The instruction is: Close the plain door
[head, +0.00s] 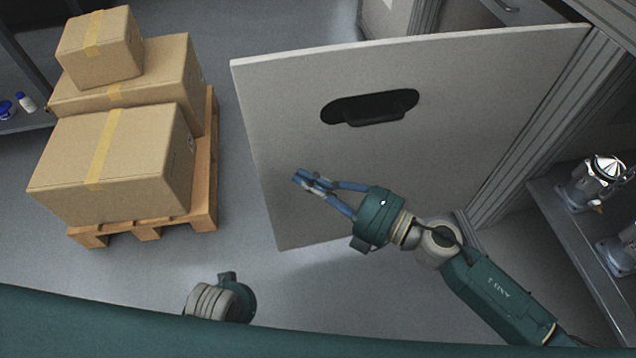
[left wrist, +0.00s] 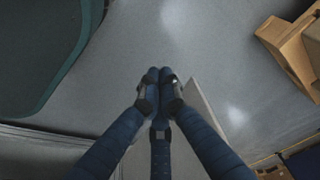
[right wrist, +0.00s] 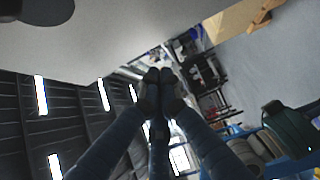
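The plain door (head: 460,120) is a light grey panel standing open, with a dark recessed handle (head: 370,107). Its right edge meets the grey cabinet frame in the head view. My right gripper (head: 303,178) is shut and empty below the handle, over the door's lower left part; contact cannot be told. In the right wrist view the door (right wrist: 110,40) fills the upper left and the right fingertips (right wrist: 160,78) meet. My left gripper (left wrist: 159,78) is shut and empty above the floor; in the head view only its wrist end shows. A door edge (left wrist: 198,100) shows beside its fingers.
Cardboard boxes (head: 105,165) stand on a wooden pallet (head: 205,190) left of the door, with a strip of bare floor between. A shelf (head: 575,235) at the right holds metal housings (head: 590,185). Another shelf with small bottles (head: 25,102) is at the far left.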

